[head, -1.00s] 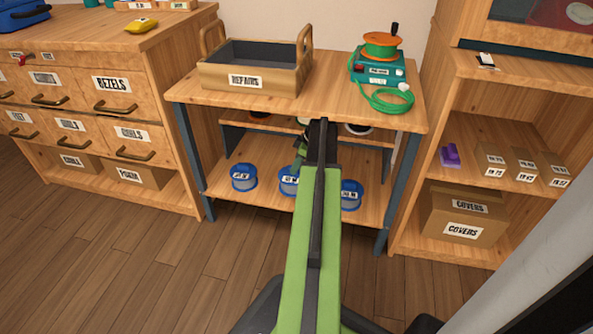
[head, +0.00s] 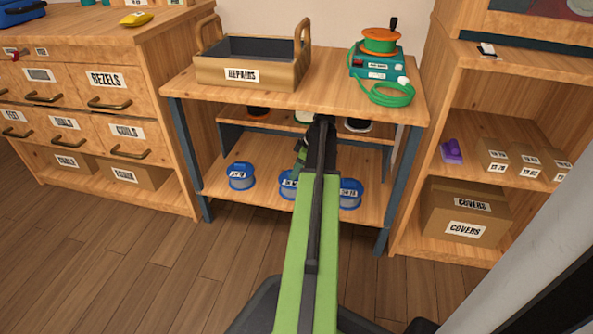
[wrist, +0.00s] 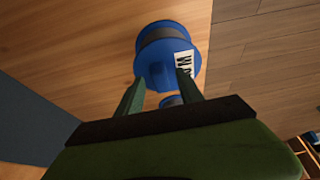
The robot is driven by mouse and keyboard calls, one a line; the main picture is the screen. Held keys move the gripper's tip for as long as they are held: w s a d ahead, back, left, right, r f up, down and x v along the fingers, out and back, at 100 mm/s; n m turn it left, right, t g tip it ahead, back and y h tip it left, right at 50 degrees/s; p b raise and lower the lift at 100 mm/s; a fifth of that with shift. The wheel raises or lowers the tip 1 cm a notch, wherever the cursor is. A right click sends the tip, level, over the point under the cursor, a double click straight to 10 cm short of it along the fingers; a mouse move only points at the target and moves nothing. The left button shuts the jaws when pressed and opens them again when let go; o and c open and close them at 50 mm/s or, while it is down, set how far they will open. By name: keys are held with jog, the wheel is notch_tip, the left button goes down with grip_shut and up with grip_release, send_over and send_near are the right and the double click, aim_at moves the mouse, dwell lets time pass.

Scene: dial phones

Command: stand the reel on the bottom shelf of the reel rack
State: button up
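The wooden rack with dark legs holds blue reels on its bottom shelf (head: 265,205): a left reel (head: 240,176), a middle reel (head: 289,186) and a right reel (head: 350,193). All have white labels. My arm partly hides the middle and right ones. My gripper (head: 303,152) is inside the rack, above and beside the middle reel. In the wrist view, my gripper (wrist: 159,76) has its fingers apart. A labelled blue reel (wrist: 160,62) lies just beyond the tips, on bare wood. A smaller blue piece (wrist: 171,101) shows between the fingers; I cannot tell what it is.
A narrow upper shelf (head: 280,121) in the rack carries several other reels, including a dark one (head: 357,125). On top stand a repairs tray (head: 252,88) and a teal device (head: 376,68) with green cord. Drawers stand left, a shelf unit with boxes (head: 465,212) right.

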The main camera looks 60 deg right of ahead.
jog(key=p+v, duration=0.3)
jog(key=shift+w+a+r, duration=0.1)
jog(key=shift+w+r, duration=0.05)
jog(key=s+d, duration=0.3)
jog(key=s, duration=0.8)
jog(key=shift+s+d, duration=0.4)
